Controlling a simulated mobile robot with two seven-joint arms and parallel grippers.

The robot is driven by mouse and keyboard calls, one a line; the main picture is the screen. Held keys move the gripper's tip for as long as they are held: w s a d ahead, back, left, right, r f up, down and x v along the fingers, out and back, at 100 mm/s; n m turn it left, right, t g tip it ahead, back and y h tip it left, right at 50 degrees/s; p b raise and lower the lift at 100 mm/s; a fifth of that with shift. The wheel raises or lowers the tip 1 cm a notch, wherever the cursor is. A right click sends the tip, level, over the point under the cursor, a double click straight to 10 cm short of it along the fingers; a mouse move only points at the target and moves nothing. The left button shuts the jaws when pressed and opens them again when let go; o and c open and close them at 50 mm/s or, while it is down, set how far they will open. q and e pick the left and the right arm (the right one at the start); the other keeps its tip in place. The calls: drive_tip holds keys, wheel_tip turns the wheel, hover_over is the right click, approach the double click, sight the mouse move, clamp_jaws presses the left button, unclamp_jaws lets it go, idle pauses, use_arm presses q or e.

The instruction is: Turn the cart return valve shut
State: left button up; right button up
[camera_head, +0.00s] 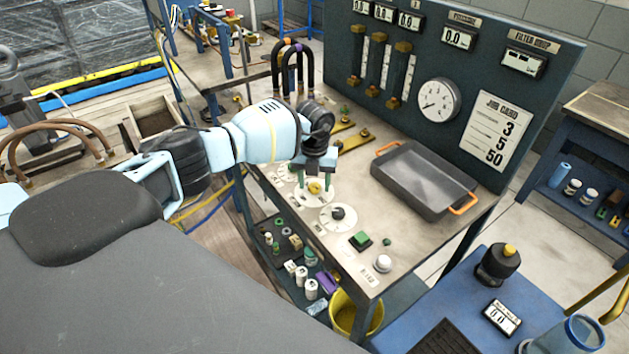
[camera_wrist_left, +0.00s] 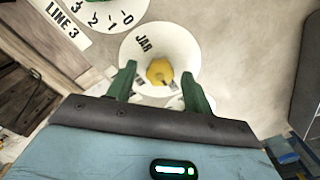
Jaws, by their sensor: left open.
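My left gripper (camera_head: 314,170) is over the front of the control bench, pointing down. Its green fingers are open on either side of a yellow knob (camera_head: 315,187), which also shows in the left wrist view (camera_wrist_left: 159,71). The knob sits on a round white dial (camera_wrist_left: 137,50) marked JAR. I cannot tell whether the fingers touch the knob. No label reading cart return is legible, so I cannot tell which part is that valve. Brass fittings (camera_head: 357,141) lie on the bench behind the gripper. My right gripper is not in view.
Next to the JAR dial is a dark-knobbed dial (camera_head: 338,214). A grey tray (camera_head: 425,181) with orange handles takes up the bench's right part. A gauge panel (camera_head: 460,60) rises behind. Dark hoses (camera_head: 293,70) stand behind the wrist. A blue cart top (camera_head: 455,297) is at lower right.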

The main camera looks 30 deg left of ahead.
sight(314, 186)
use_arm(q)
wheel_tip(314, 186, up, 8)
drive_tip(key=shift+f, duration=0.1)
idle(0.4)
drive_tip(key=shift+f, duration=0.1)
idle(0.4)
